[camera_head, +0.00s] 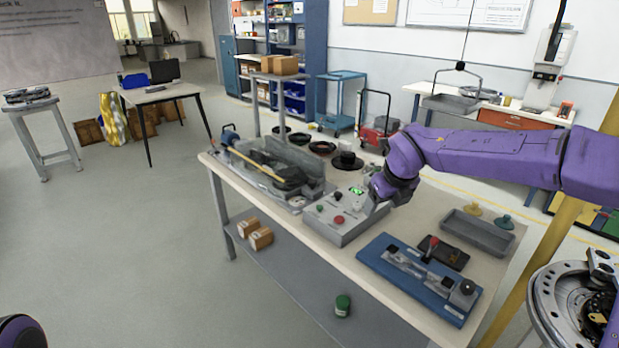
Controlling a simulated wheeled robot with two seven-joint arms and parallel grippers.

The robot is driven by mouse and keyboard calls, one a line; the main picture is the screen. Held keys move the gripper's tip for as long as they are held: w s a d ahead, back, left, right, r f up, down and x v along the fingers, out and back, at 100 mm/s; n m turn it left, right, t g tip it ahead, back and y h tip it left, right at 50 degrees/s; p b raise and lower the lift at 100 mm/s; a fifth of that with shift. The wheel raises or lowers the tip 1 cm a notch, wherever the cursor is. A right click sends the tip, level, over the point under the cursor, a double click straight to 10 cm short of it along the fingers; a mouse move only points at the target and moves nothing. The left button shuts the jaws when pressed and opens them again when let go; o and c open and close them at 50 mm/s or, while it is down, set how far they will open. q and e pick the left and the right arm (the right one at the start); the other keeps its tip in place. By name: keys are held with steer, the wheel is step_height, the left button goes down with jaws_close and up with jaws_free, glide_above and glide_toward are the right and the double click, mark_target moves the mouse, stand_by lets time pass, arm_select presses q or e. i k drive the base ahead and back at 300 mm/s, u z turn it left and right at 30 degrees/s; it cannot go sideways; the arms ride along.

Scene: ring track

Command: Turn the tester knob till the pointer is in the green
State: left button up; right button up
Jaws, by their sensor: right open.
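The tester is a grey box (335,229) on the long workbench (420,285). My right gripper (371,205) comes in from the right and points down at the tester's right part. It is open, and whether its fingers touch anything is too small to tell. The pointer cannot be read at this size. My left gripper is not in view.
A grey fixture with a long tool (262,167) lies left of the tester. A blue plate with metal parts (405,278), a dark pad (444,252) and an empty grey tray (478,232) lie to its right.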

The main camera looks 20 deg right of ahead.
mark_target(312, 183)
steer(key=i, duration=1.35)
